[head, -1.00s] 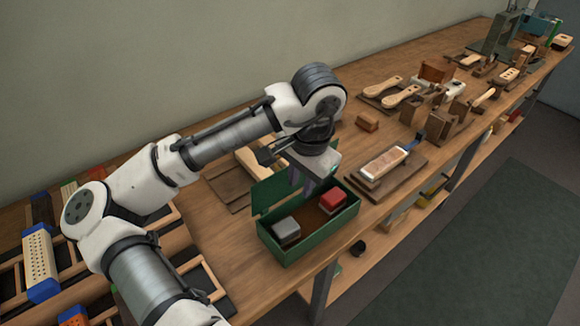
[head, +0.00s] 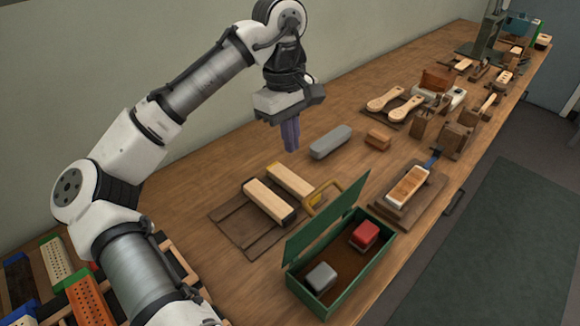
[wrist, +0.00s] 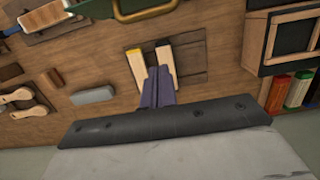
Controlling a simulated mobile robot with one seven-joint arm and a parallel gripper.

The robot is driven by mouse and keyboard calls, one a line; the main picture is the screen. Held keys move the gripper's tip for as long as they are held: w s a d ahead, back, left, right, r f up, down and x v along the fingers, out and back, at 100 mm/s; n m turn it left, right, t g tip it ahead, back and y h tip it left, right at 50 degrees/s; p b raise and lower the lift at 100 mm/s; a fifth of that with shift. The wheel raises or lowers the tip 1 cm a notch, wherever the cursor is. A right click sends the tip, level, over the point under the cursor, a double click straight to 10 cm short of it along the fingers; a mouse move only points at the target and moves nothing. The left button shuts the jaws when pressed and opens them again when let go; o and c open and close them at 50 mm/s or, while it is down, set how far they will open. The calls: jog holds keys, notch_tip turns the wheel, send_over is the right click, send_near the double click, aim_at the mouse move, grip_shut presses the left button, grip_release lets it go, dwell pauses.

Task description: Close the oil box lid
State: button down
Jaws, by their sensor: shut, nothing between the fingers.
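The green oil box (head: 357,288) stands near the front edge of the bench in the head view. Its lid (head: 327,231) is up, tilted on the far side of the box. A red block (head: 365,233) and a grey block (head: 321,276) lie inside. My gripper (head: 291,149) is shut and empty, fingers pointing down, above the bench behind the box and apart from the lid. The wrist view shows the shut fingers (wrist: 158,76) and part of the green box (wrist: 130,8) at the top edge.
Two pale wooden blocks (head: 268,200) lie on a dark board between my gripper and the box. A grey block (head: 331,142) and a brown block (head: 378,138) lie behind. A brush block on a board (head: 408,187) stands right of the box. Racks fill the lower left.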

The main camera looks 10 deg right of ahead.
jog(key=s+d+f+p, duration=0.2)
jog(key=s+f+p, duration=0.1)
jog(key=f, duration=0.5)
jog(key=shift+s+d, duration=0.4)
jog(key=shift+s, duration=0.2)
jog(key=shift+s+d, duration=0.1)
